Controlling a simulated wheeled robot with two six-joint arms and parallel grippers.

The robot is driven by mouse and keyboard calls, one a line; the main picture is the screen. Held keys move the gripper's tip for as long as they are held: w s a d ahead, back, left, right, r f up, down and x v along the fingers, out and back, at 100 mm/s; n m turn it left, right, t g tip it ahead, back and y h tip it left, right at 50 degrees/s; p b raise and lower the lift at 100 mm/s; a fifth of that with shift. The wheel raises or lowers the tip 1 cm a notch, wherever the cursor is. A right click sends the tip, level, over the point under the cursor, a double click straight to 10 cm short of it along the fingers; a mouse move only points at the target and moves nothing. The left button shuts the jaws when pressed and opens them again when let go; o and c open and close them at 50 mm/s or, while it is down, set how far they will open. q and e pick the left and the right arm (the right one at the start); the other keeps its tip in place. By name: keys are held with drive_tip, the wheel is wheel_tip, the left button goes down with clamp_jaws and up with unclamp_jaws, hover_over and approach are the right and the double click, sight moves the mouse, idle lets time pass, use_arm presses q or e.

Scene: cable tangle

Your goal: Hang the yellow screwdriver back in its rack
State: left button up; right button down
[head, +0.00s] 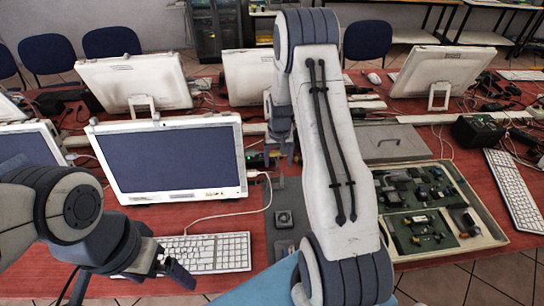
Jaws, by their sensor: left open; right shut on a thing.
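My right gripper (281,146) hangs from my raised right arm, fingers down, just right of the front monitor. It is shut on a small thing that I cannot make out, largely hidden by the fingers. A small yellowish patch shows beside the fingertips, but I cannot tell whether it is the yellow screwdriver. My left gripper (166,264) is open and empty over the left part of the white keyboard. I cannot make out the screwdriver's rack; my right arm covers the middle of the table.
A front monitor (168,162) stands behind the keyboard (213,250). A white cable (262,200) curves beside it. Right of my arm lie an open tray (483,213) of small parts and a grey case (391,143). Another keyboard (515,190) lies far right. More monitors stand behind.

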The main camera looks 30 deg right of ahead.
drive_tip(key=shift+w+a+f+b, duration=0.2)
drive_tip(key=shift+a+f+b, duration=0.1)
drive_tip(key=shift+f+b, duration=0.15)
wheel_tip(320, 180, down, 7)
drive_tip(key=b, duration=0.4)
drive_tip(key=shift+a+r+b, duration=0.15)
drive_tip(key=shift+r+b, duration=0.05)
drive_tip(key=shift+b, duration=0.2)
drive_tip(key=shift+f, duration=0.45)
drive_tip(key=shift+s, duration=0.1)
drive_tip(key=shift+f+b, duration=0.55)
drive_tip(key=shift+f, duration=0.1)
idle(0.3)
